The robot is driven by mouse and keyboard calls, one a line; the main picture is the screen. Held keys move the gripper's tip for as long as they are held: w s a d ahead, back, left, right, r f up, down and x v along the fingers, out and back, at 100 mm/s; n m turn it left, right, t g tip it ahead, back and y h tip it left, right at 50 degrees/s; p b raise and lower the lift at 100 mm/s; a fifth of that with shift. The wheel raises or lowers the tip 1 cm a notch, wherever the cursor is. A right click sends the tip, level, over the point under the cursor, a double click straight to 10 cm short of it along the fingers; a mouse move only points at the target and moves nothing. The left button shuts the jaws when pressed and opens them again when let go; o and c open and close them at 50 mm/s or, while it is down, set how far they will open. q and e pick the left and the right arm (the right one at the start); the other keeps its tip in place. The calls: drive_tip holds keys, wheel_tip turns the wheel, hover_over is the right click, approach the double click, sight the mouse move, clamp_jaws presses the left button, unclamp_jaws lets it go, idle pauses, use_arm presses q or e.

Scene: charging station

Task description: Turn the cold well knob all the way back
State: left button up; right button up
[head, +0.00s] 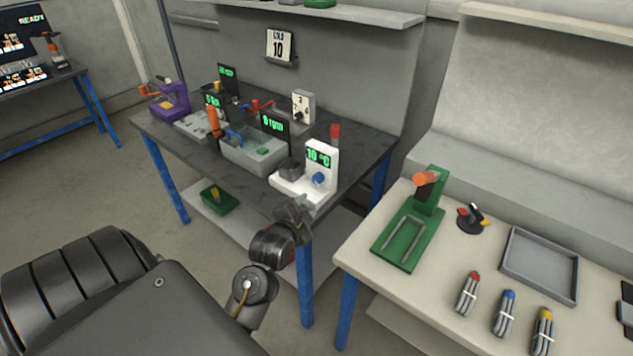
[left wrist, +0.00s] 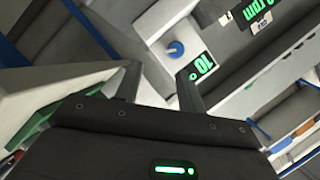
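The cold well (head: 296,190) is a white unit at the front right corner of the dark bench, with a green display reading 10 °C. Its blue knob (head: 319,179) is on the upright face, below the display. A dark grey block (head: 291,168) stands on its base. My left gripper (head: 299,208) is just in front of the unit, below the knob in the head view. In the left wrist view the left gripper's fingers (left wrist: 158,72) are apart with nothing between them. The knob (left wrist: 176,48) shows beyond the fingertips, apart from them. My right gripper is out of view.
A wall card (head: 280,45) above the bench reads 10. A grey basin (head: 250,152) and a red-topped post (head: 335,133) stand near the cold well. A pale table (head: 390,311) with a green press (head: 405,240) and several bundles is to the right.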

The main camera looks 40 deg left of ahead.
sight(316, 181)
use_arm(q)
drive_tip(key=shift+t+y, duration=0.4)
drive_tip(key=x, duration=0.3)
drive_tip(key=r+x, duration=0.1)
drive_tip(key=x, duration=0.3)
drive_tip(key=a+p+x, duration=0.1)
drive_tip(key=x, duration=0.3)
drive_tip(key=shift+w+a+r, duration=0.15)
drive_tip(key=shift+w+r, duration=0.1)
drive_tip(key=shift+r, duration=0.1)
drive_tip(key=c, duration=0.7)
